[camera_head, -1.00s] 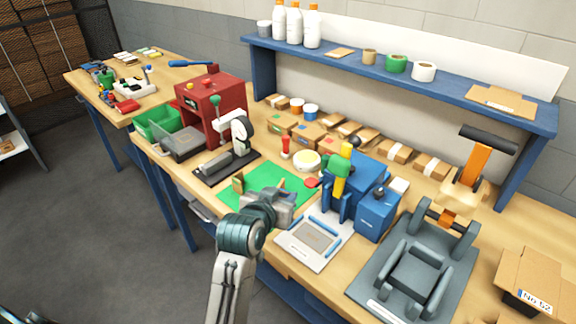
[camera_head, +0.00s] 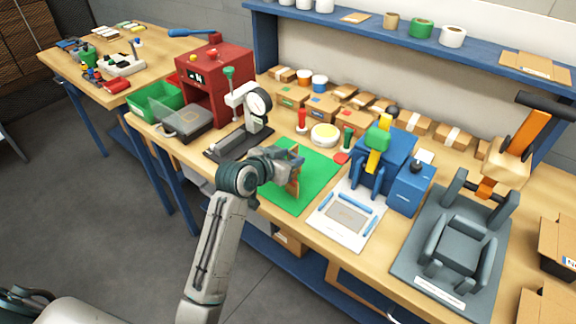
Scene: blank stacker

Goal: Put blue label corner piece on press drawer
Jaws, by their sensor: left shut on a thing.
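My left gripper (camera_head: 288,166) is shut on a tan, flat piece (camera_head: 294,184), held upright at the green mat (camera_head: 316,170). I cannot see a blue label on this piece, and the gripper hides part of it. I cannot tell which is the named press drawer. My right gripper is not in view.
A black stand with a dial gauge (camera_head: 240,135) sits between mat and red press. A grey fixture (camera_head: 455,255) is at right. Labelled cardboard boxes (camera_head: 322,107) line the back under a blue shelf (camera_head: 440,52).

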